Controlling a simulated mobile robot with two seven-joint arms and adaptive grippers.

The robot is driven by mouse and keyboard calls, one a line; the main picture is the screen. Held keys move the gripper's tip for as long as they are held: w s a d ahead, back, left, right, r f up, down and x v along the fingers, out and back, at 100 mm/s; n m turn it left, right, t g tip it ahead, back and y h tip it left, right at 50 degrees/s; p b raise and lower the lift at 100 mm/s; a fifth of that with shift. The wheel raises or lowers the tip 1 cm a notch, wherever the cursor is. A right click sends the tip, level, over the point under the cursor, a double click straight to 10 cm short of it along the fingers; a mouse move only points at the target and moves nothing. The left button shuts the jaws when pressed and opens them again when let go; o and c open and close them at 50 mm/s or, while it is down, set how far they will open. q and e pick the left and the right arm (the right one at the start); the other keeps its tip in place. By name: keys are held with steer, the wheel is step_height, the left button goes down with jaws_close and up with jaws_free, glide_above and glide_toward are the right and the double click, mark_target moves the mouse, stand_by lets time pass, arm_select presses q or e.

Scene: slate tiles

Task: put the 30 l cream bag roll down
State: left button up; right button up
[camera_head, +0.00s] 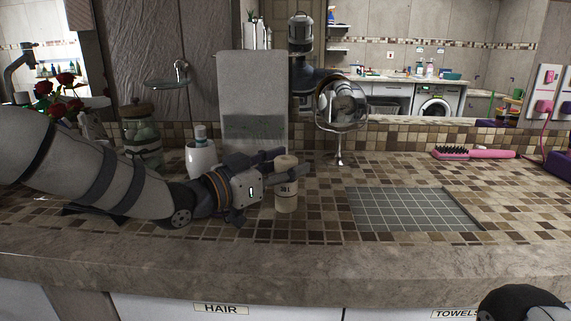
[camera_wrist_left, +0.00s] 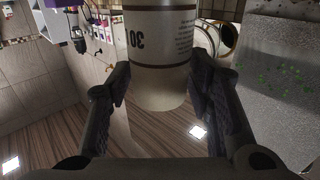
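The 30 l cream bag roll (camera_head: 286,190) is a small upright cream cylinder with dark print, near the middle of the counter in the head view. In the left wrist view the roll (camera_wrist_left: 158,50) fills the upper middle, with its "30" print upside down. My left gripper (camera_head: 279,169) comes in from the left, its fingers on either side of the roll.
A grey gridded panel (camera_head: 412,209) lies right of the roll on the tiled counter (camera_head: 330,225). A round mirror on a stand (camera_head: 340,125), a white bottle (camera_head: 201,155) and a glass jar (camera_head: 142,135) stand behind. A pink hairbrush (camera_head: 470,153) lies back right.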

arm_select(q)
steer(key=shift+r, duration=0.2)
steer(key=p+v, duration=0.1)
steer(key=v, duration=1.1)
arm_select(e)
steer(key=shift+w+r+t, duration=0.3)
steer(key=shift+w+r, duration=0.5)
steer(key=shift+r, duration=0.05)
